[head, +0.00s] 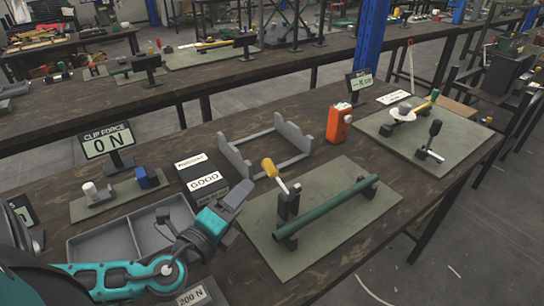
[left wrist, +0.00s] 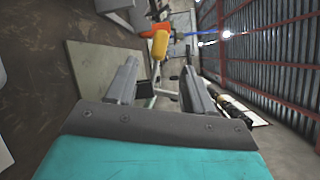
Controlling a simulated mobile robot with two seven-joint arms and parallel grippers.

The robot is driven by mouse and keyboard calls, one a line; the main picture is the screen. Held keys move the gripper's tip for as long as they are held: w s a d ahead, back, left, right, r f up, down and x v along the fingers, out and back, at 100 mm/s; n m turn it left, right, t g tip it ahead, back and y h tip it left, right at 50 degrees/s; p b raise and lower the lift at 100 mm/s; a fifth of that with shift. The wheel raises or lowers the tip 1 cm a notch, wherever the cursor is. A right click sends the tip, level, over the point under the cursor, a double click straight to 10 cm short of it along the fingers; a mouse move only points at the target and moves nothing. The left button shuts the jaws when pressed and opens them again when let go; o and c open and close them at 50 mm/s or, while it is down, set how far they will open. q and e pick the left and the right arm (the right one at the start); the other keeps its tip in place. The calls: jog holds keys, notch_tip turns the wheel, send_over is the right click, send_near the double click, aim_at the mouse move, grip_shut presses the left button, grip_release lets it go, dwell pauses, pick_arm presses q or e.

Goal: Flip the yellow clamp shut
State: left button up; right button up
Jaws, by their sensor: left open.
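The yellow clamp's handle (head: 269,167) tilts up and to the left on a pale metal lever, above a dark post at the left end of the green mat (head: 330,240). A green tube (head: 335,207) lies slanted across dark supports on that mat. My left gripper (head: 238,198) is open and empty, left of the clamp and apart from it. In the left wrist view, the yellow handle (left wrist: 159,45) shows ahead, between and beyond the two spread fingers (left wrist: 158,82). The clamp's base is partly hidden there. My right gripper is in neither view.
A grey frame (head: 265,150) and an orange device (head: 338,124) stand behind the clamp. A "GOOD" box (head: 203,180), a "CLIP FORCE 0 N" display (head: 107,141) and a grey tray (head: 120,240) lie left. A second mat (head: 450,150) is at back right. Bare table shows right of the clamp's mat.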

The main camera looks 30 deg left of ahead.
aim_at(266, 170)
pick_arm(q)
jog(key=shift+w+a+m+h, duration=0.2)
jog(key=shift+m+h, duration=0.1)
jog(key=shift+m, duration=0.1)
jog(key=w+p, duration=0.1)
jog(key=w, duration=1)
jog(key=shift+w, duration=0.1)
jog(key=shift+w+p, duration=0.3)
jog(key=shift+w, duration=0.5)
jog(key=shift+c, duration=0.4)
grip_shut()
